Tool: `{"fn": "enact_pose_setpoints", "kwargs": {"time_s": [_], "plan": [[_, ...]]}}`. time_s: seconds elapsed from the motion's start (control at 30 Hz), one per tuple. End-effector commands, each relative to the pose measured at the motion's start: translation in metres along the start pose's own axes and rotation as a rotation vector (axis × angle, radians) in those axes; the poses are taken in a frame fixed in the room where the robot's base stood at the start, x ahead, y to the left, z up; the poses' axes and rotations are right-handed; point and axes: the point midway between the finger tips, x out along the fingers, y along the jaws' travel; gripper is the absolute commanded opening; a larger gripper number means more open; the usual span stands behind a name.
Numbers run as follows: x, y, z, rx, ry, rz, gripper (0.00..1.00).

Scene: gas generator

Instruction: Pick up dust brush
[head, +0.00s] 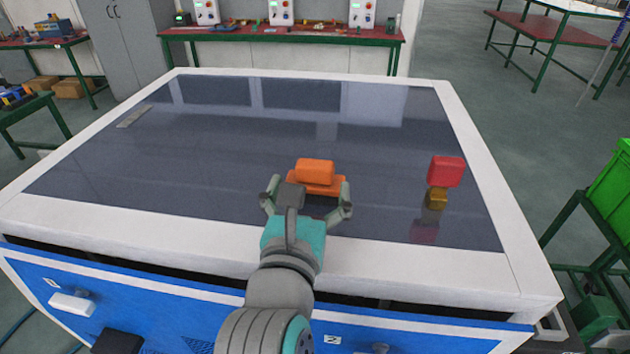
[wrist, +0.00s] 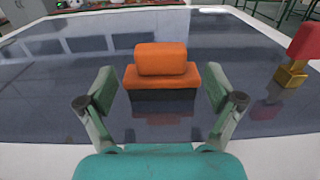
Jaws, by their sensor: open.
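The dust brush appears to be the orange block-shaped object (head: 316,174) with a raised orange top and a wider orange base. It lies on the dark glossy tabletop near the middle front. In the wrist view the brush (wrist: 161,66) is centred ahead, with a dark band under its orange base. My gripper (head: 306,194) is open, its fingers spread on the near side of the brush. In the wrist view my gripper (wrist: 160,92) has one finger on each side of the picture, with nothing held between them.
A red block on a yellow-brown base (head: 445,172) stands to the right on the tabletop. A small flat grey piece (head: 134,116) lies at the far left. The white table rim (head: 90,226) surrounds the dark surface. Most of the tabletop is clear.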

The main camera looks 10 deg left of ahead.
Motion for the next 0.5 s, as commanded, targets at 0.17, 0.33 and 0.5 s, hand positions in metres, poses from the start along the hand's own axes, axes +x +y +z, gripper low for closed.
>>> {"fn": "enact_pose_setpoints", "kwargs": {"time_s": [0.17, 0.33, 0.5], "plan": [[0.021, -0.001, -0.002, -0.001, 0.001, -0.004, 0.92], [0.044, -0.001, -0.003, 0.0, 0.001, -0.003, 0.92], [0.048, -0.001, -0.003, 0.0, 0.0, 0.0, 0.92]]}}
